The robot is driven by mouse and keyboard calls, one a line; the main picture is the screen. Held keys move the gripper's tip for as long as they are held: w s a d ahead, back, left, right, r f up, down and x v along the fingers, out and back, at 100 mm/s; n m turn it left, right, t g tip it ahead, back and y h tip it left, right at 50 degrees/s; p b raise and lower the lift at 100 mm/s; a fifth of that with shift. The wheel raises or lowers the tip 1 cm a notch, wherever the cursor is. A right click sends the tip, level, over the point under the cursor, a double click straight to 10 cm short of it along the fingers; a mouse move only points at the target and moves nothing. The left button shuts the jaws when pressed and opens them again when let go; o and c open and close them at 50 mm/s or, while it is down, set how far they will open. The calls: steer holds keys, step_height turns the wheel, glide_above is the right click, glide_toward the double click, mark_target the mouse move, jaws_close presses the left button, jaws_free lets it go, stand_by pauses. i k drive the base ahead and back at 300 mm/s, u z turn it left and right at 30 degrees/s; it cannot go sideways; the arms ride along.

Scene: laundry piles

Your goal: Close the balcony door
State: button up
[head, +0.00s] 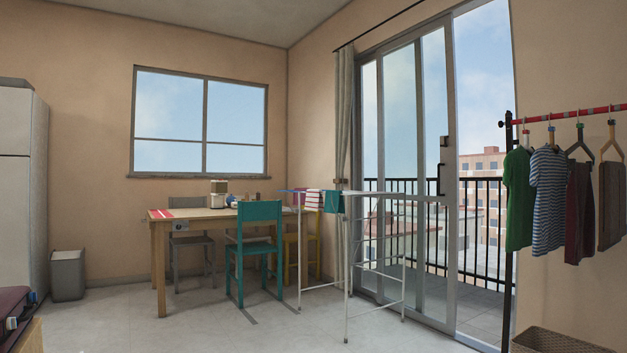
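The balcony door (450,225) is a grey-framed sliding glass door in the right wall. Its sliding panel stands to the left, and an open gap at the right shows the balcony floor (479,303) and outside buildings directly. A dark handle (441,180) sits on the right edge of the sliding panel. A grey curtain (345,135) is gathered at the door's left side. My gripper is not in view.
A white drying rack (349,262) with cloths stands in front of the door's left part. A clothes rail (508,230) with hanging clothes and a woven basket (555,342) are right of the gap. A teal chair (258,248) and wooden table (160,250) stand left; the front floor is clear.

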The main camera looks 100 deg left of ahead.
mark_target(448, 170)
steer(key=u, duration=2.95)
